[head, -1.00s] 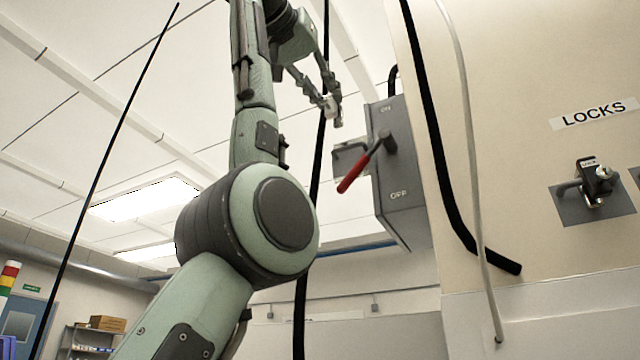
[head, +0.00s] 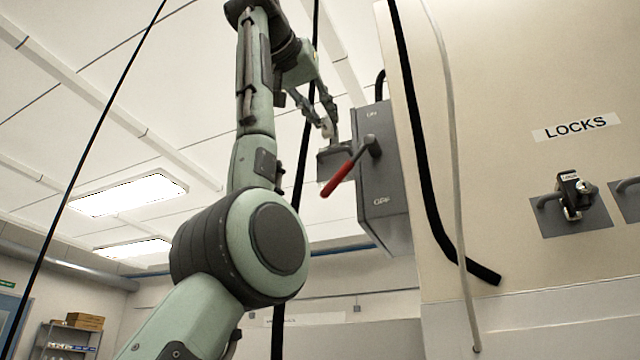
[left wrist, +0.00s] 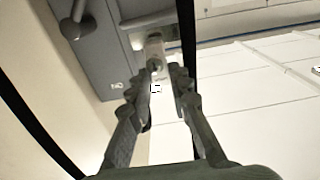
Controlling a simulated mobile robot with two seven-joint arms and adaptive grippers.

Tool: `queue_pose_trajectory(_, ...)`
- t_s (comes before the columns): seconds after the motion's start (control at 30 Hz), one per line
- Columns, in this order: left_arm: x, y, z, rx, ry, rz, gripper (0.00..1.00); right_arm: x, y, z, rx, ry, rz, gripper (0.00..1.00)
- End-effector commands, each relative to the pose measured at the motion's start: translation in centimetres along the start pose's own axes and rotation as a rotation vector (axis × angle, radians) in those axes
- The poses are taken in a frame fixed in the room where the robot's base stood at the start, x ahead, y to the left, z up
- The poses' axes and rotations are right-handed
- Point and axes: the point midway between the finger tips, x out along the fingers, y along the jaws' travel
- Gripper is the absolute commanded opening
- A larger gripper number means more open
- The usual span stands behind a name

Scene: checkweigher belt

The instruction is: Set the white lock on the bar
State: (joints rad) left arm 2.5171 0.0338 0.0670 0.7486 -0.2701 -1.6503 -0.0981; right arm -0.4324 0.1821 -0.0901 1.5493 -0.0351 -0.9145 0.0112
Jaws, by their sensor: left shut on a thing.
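The small white lock (head: 326,128) is between the fingertips of my left gripper (head: 328,124), which is shut on it. They are just above the grey bracket (head: 332,164) on the left side of the grey switch box (head: 384,215). The box has a red-handled lever (head: 340,177). In the left wrist view, the white lock (left wrist: 154,47) shows at the fingertips of my left gripper (left wrist: 164,74), close to the box's edge. The bar is hard to make out there, and I cannot tell whether the lock touches it. My right gripper is out of view.
A black lock (head: 572,194) hangs on a grey plate (head: 547,220) under the LOCKS label (head: 576,127) at right. A thick black cable (head: 432,195) and a thin pale one (head: 450,130) run down the panel. Left of the box is open room.

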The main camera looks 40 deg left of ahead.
Motion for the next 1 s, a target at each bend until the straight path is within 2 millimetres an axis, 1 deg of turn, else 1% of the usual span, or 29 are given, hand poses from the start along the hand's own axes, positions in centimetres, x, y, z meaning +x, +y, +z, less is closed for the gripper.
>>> queue_pose_trajectory(0.4,0.1,0.0,-0.1,0.0,0.001,0.0,0.0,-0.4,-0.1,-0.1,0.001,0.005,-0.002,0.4)
queue_pose_trajectory(0.5,0.1,0.0,0.0,0.0,0.001,0.0,0.0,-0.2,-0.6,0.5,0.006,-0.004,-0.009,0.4)
queue_pose_trajectory(1.0,0.1,0.0,1.4,0.0,0.001,0.0,0.0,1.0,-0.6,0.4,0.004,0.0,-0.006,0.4)
